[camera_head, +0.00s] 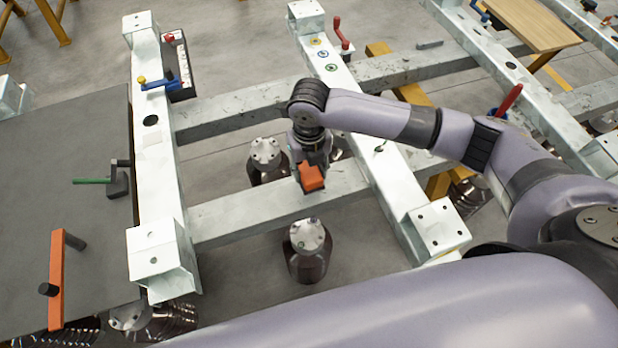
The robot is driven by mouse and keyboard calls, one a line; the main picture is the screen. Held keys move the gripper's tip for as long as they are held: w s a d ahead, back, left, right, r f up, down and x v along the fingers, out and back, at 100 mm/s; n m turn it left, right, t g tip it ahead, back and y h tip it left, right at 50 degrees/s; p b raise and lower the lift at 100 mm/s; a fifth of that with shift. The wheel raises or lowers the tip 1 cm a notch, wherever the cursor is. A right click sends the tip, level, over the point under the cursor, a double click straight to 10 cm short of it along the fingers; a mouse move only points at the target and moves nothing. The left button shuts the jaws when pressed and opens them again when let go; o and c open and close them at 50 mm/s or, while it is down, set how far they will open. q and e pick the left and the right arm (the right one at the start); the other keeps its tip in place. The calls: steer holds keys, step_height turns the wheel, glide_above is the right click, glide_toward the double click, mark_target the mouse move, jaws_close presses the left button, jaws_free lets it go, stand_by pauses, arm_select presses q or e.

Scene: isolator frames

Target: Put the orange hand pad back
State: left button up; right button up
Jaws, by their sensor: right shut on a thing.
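My right gripper (308,172) reaches in from the right and points down over the middle of the frame. It is shut on an orange block-like piece, which I take to be the orange hand pad (312,178). The pad is over or in front of the grey cross beam (245,212); I cannot tell if it touches the beam. The fingers and wrist hide part of the pad. My left gripper is not in view.
White rails (160,185) and (375,150) run on both sides. Metal-topped dark mounts (308,250) and (266,158) stand near the beam. A dark plate (60,190) lies at left, with an orange bar with black knobs (56,275). A red-handled clamp (342,35) stands behind.

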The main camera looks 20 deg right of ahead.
mark_target(309, 180)
steer(key=shift+f, duration=2.4)
steer(key=shift+f, duration=0.1)
steer(key=o, duration=1.1)
step_height(309, 180, up, 12)
steer(key=shift+r, duration=0.1)
